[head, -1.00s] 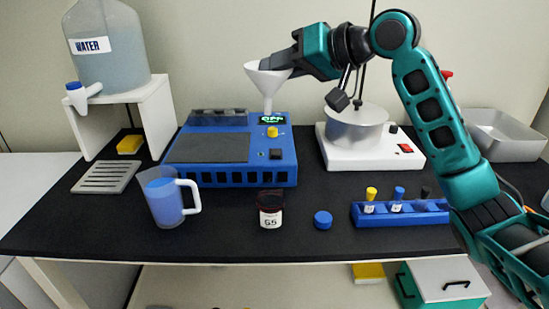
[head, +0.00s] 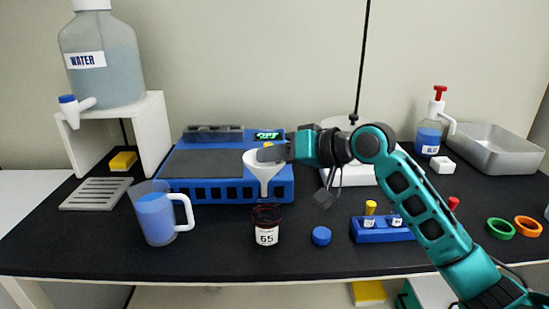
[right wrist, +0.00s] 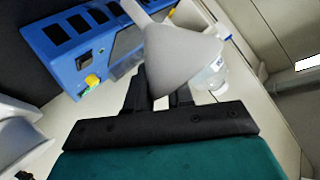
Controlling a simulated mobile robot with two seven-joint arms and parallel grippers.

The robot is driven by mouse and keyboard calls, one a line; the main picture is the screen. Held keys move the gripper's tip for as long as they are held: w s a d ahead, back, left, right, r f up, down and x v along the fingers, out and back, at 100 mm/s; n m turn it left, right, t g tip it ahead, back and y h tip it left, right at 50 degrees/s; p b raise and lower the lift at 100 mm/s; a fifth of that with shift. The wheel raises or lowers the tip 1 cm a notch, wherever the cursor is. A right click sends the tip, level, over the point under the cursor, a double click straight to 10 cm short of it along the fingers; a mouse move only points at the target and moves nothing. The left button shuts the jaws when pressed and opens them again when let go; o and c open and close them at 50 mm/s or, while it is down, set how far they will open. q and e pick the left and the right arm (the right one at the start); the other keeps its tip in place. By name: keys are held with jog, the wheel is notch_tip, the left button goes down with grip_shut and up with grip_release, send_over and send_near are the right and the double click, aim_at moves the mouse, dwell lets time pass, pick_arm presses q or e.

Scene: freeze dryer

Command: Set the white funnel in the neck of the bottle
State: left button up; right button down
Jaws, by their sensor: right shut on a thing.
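The white funnel (head: 264,175) is held upright by its rim in my right gripper (head: 270,154). Its stem points down, with the tip just above the bottle's mouth in the head view; the exact depth offset is unclear. The bottle (head: 266,232) is small and dark red-brown with a white label, and stands upright on the black bench top. In the right wrist view the funnel (right wrist: 180,55) sits between the fingers (right wrist: 160,95). The bottle's neck is not clearly seen there. My left gripper is not in view.
A blue cap (head: 321,236) lies right of the bottle, beside a blue vial rack (head: 375,235). A jug of blue liquid (head: 155,215) stands to the left. A blue device (head: 222,190) is behind the funnel. The bench's front strip is clear.

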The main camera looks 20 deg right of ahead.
jog(key=shift+r, duration=0.1)
jog(key=c, duration=1)
grip_release()
jog(key=shift+o, duration=0.2)
jog(key=v, duration=1.2)
jog(key=shift+p, duration=0.3)
